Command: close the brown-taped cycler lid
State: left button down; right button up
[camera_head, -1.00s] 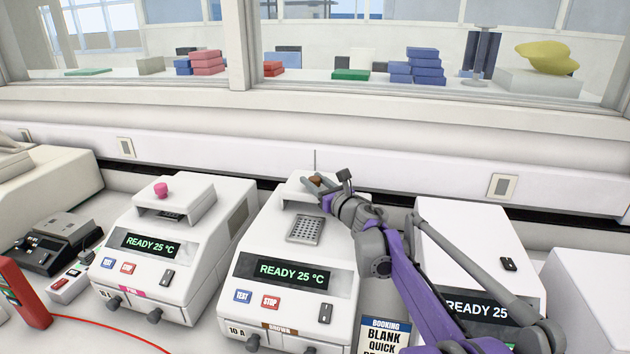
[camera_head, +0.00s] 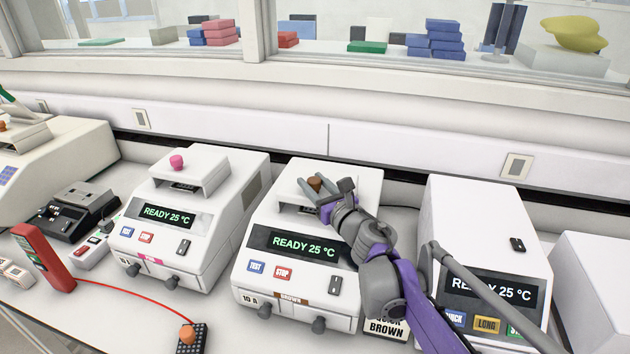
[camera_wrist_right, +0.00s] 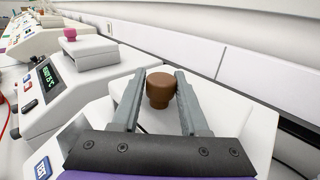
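The brown-taped cycler (camera_head: 345,268) stands in the middle of the bench, with a brown label on its front and READY 25 °C on its display. Its white lid (camera_head: 291,198) carries a brown knob (camera_head: 314,183) and sits low over the block, with a dark gap under its front edge. The sample block is mostly hidden. My left gripper is out of view.
A cycler with a pink knob (camera_head: 177,162) stands to the left with its lid raised. Another cycler (camera_head: 485,235) stands to the right, partly behind my right arm. The wall runs close behind.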

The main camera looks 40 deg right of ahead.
jog(key=o, duration=0.4)
jog(key=shift+s+a, duration=0.2)
jog(key=shift+d, duration=0.1)
jog(key=shift+s, duration=0.45)
jog(key=s+a, duration=0.1)
jog(key=s, duration=0.8)
jog(key=shift+s+a+b, duration=0.15)
jog(key=shift+s+b, duration=0.2)
jog(key=shift+s, duration=0.05)
